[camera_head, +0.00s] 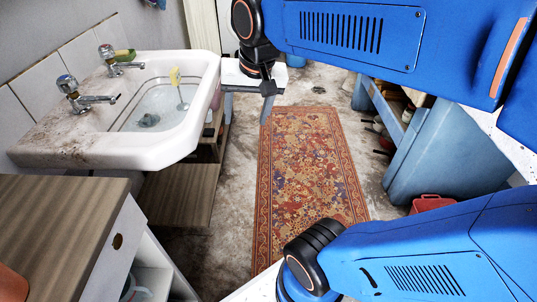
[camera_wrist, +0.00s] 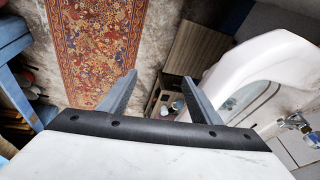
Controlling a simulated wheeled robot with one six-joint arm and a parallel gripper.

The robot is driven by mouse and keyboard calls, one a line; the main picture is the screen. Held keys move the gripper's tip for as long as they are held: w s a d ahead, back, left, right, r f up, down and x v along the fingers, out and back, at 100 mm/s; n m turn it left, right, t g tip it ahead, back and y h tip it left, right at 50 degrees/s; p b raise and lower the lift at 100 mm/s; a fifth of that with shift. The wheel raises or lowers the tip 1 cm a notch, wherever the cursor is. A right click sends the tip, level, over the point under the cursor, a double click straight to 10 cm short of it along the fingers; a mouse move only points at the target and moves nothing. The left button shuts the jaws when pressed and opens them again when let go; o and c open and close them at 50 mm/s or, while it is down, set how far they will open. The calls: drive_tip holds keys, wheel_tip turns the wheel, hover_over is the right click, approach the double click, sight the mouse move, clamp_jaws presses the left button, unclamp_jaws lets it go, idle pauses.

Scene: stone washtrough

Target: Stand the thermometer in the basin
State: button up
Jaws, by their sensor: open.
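The white basin (camera_head: 165,155) is at the left in the head view, with water inside. A slim item with a yellow top (camera_head: 176,77) and a thin pale stem stands tilted inside it near the far right wall; it looks like the thermometer, but it is too small to be sure. My gripper (camera_head: 245,104) is open and empty, just outside the basin's right rim. In the wrist view, my gripper (camera_wrist: 160,77) shows two spread fingers with nothing between them, and the basin (camera_wrist: 275,55) is to their right. The yellow-topped item does not show there.
A grey lump (camera_head: 148,120) lies in the basin. A wooden-topped cabinet (camera_head: 60,215) stands in front. Bottles (camera_wrist: 177,104) are below the basin. The patterned rug (camera_head: 305,170) is clear floor.

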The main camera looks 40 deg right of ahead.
drive_tip(key=s+f+n+t, duration=0.1)
drive_tip(key=s+f+n, duration=0.4)
drive_tip(key=s+f, duration=0.2)
drive_tip(key=shift+s+d+f+n, duration=0.3)
drive_tip(key=shift+s+d, duration=0.05)
drive_tip(key=shift+s, duration=0.4)
